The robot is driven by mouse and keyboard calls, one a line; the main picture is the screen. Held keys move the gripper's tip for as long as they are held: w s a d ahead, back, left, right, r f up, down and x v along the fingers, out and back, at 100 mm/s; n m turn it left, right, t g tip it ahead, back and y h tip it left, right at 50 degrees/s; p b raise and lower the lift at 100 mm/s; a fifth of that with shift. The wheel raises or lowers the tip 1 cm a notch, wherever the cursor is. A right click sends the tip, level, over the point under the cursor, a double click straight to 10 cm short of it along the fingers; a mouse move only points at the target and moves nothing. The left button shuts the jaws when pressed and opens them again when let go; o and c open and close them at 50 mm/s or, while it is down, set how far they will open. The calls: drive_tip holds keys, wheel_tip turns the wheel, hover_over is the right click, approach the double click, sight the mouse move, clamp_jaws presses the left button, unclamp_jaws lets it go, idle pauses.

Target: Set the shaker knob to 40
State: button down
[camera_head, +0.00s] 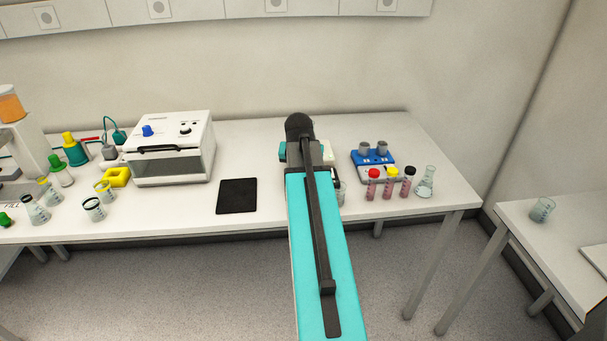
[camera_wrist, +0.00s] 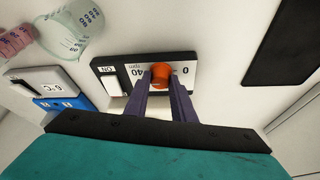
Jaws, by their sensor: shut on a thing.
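The shaker's front panel (camera_wrist: 186,70) is in the wrist view, its writing upside down. It bears an orange knob (camera_wrist: 160,74), a "40 rpm" mark left of the knob, a "0" right of it, and a white switch (camera_wrist: 115,84) beside "ON". My gripper (camera_wrist: 164,86) is shut on the knob, one dark finger at each side. The knob's pointer cannot be made out. In the head view the shaker (camera_head: 290,151) is mostly hidden behind my arm, and the fingertips are hidden too.
A glass beaker (camera_wrist: 70,28) is close by the panel. Left are a black mat (camera_head: 237,196) and a white oven (camera_head: 170,150). Bare table lies around the mat.

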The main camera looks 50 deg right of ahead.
drive_tip(key=c, duration=1.5)
unclamp_jaws()
drive_tip(key=shift+r, duration=0.1)
drive_tip(key=shift+b+v, duration=1.2)
drive_tip(key=shift+v, duration=5.6)
drive_tip(key=shift+d, duration=0.1)
